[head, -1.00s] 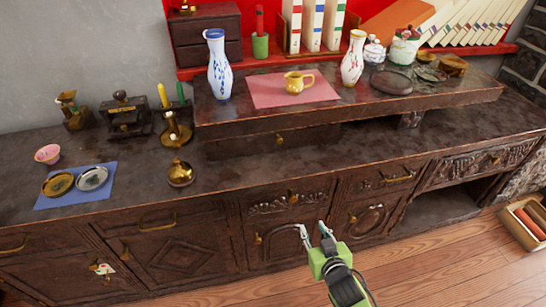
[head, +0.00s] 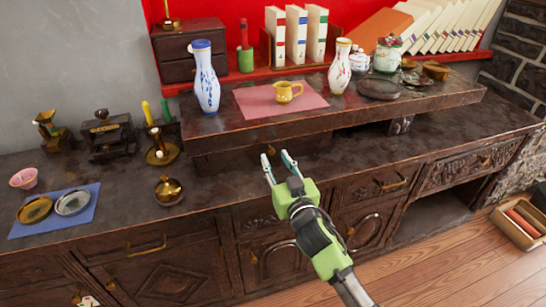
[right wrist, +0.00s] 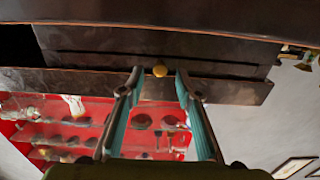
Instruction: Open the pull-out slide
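The pull-out slide (head: 226,158) is a dark wooden panel under the raised shelf of the cabinet. In the right wrist view the slide (right wrist: 100,64) carries a small round brass knob (right wrist: 160,70). My right gripper (head: 275,158) is open in front of the slide, over the counter. The right wrist view shows the gripper's two fingertips (right wrist: 159,75) on either side of the knob, with gaps on both sides. Whether the tips reach past the knob in depth is hard to tell. My left gripper is not in view.
The raised shelf (head: 350,112) overhangs the slide and bears a blue-patterned vase (head: 207,80), a yellow jug (head: 288,92) and another vase (head: 340,68). A brass pot (head: 168,190) stands on the counter at left. The counter (head: 430,150) is clear to the right.

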